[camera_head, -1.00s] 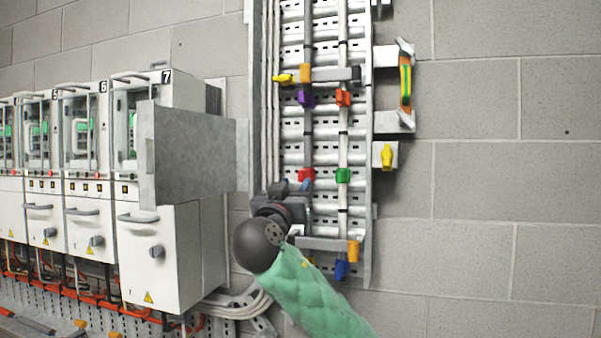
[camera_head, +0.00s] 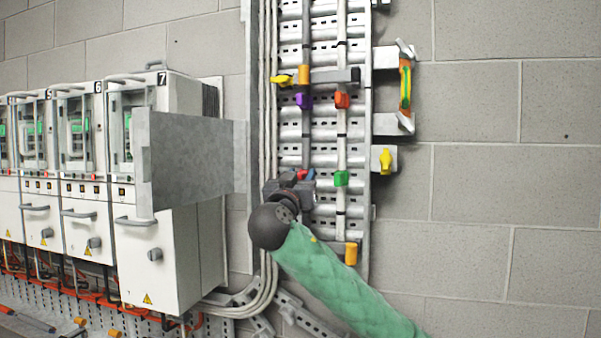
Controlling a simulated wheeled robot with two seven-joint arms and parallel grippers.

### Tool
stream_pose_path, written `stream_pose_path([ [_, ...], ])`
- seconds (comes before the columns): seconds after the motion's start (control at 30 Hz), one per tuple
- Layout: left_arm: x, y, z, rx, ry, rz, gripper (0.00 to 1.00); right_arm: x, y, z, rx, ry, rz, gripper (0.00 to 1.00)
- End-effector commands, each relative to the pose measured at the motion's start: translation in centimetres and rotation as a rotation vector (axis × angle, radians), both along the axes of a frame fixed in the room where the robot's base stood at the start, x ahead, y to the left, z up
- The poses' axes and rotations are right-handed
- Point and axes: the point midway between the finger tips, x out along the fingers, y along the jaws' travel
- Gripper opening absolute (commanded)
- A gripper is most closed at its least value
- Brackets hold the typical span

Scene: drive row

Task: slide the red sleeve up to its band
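The red sleeve (camera_head: 302,174) sits on the left rod (camera_head: 307,138) of the rack, level with the green sleeve (camera_head: 341,178) on the right rod. Only a small part of it shows. My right gripper (camera_head: 301,177) is at the sleeve, with a dark finger on its left and a bluish tip on its right. I cannot tell whether the fingers press on it. The wrist hides what lies just below. A band for the red sleeve cannot be made out clearly. My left gripper is out of view.
Higher up are a purple sleeve (camera_head: 304,100) and an orange-red sleeve (camera_head: 342,100), below a grey crossbar (camera_head: 335,75). A grey metal plate (camera_head: 190,160) juts out left of the rack, beside white cabinets (camera_head: 160,250). A yellow handle (camera_head: 386,160) is at right.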

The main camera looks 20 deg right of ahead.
Motion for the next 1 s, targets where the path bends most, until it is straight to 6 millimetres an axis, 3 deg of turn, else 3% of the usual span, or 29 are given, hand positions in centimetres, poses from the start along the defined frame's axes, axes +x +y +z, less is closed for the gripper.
stream_pose_path([
  [0.43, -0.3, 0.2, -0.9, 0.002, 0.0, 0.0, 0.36, 0.4, -0.3, 0.2, 0.001, 0.001, -0.001, 0.36],
  [0.6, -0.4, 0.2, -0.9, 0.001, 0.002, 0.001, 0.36, 0.4, -0.3, 0.2, 0.001, 0.001, -0.001, 0.03],
  [0.63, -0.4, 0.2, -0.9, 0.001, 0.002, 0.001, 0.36, 0.4, -0.3, 0.2, 0.001, 0.001, -0.001, 0.0],
  [0.93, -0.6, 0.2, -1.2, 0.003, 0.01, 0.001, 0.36, 0.4, -0.2, 0.2, 0.001, 0.0, 0.0, 0.0],
  [1.0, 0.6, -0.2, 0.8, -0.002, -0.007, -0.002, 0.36, 0.4, -0.1, 0.4, 0.002, -0.002, 0.001, 0.0],
])
